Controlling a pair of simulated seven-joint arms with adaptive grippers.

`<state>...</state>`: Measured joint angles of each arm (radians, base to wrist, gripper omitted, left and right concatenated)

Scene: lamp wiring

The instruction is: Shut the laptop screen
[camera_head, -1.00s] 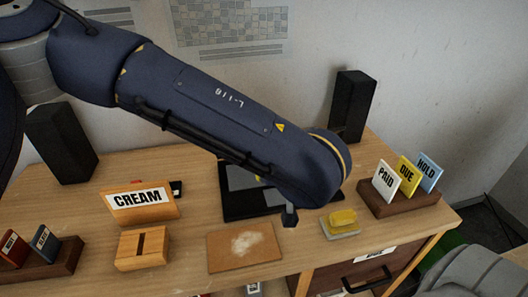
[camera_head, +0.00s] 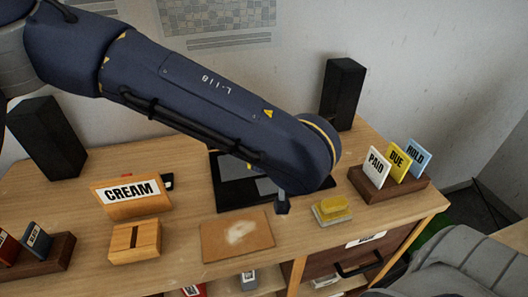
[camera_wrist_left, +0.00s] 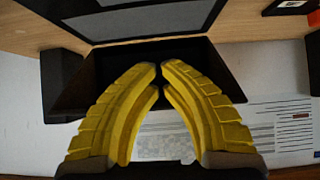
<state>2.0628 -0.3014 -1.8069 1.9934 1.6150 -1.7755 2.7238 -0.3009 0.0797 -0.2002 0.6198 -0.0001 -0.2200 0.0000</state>
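The laptop (camera_head: 232,196) lies on the desk in the head view, dark with grey parts, and much of it is hidden behind my left arm. In the left wrist view its black-edged grey panel (camera_wrist_left: 150,20) is at the top, and a darker panel (camera_wrist_left: 215,70) spreads behind my fingers. The angle of the screen is hard to tell. My left gripper (camera_wrist_left: 160,71) has yellow fingers whose tips nearly meet over the dark panel, with nothing seen between them. I cannot tell whether they touch it. In the head view this gripper is hidden behind the arm. My right gripper is not in view.
Black speakers stand at the left (camera_head: 45,137) and back right (camera_head: 341,92).

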